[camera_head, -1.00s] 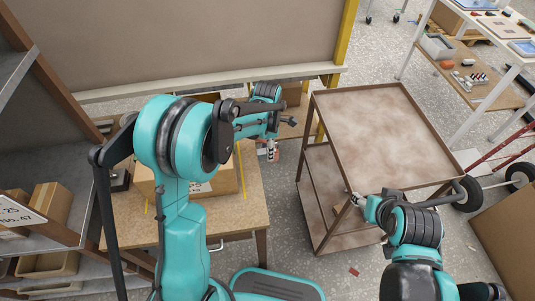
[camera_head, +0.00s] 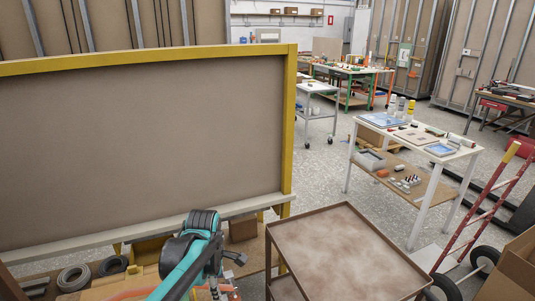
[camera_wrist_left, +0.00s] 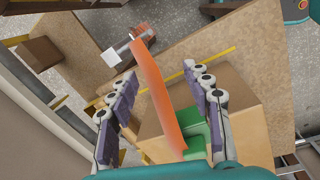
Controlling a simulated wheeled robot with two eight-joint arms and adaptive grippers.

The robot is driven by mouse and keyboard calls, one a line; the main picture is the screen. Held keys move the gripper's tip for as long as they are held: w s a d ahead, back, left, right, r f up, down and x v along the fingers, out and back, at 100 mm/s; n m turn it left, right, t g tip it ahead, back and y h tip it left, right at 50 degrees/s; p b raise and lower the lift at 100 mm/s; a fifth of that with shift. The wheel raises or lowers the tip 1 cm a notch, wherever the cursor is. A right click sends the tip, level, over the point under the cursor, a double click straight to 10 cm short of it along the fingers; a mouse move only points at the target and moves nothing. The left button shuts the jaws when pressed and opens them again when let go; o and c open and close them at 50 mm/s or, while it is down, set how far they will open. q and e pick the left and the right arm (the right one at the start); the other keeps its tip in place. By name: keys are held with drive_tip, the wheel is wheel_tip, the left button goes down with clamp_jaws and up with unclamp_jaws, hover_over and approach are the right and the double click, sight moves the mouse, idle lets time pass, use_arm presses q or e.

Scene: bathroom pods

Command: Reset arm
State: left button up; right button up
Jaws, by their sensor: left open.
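My left arm comes up from the bottom edge in the head view, with its left gripper (camera_head: 213,286) partly cut off low in the picture. In the left wrist view the two jaws of this gripper (camera_wrist_left: 160,76) stand wide apart. A long orange strip (camera_wrist_left: 160,90) shows between them; I cannot tell how far below the fingers it lies, and no finger visibly touches it. Under the jaws are a cardboard box (camera_wrist_left: 248,135) and a green object (camera_wrist_left: 208,128). My right gripper is out of view.
A large yellow-framed board (camera_head: 150,150) fills the left. A brown cart (camera_head: 335,245) with an empty top stands right of my left arm. A white table (camera_head: 410,135) holding trays and bottles, a red ladder (camera_head: 485,210) and a box (camera_head: 520,265) are at the right. Floor is open beyond.

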use_arm(q)
drive_tip(key=s+a+r+m+t, duration=0.2)
drive_tip(key=s+m+t, duration=0.3)
drive_tip(key=s+m, duration=1.1)
drive_tip(key=shift+a+m+t, duration=0.4)
drive_tip(key=shift+a+m, duration=0.25)
drive_tip(key=shift+m, duration=0.75)
drive_tip(key=shift+s, duration=0.1)
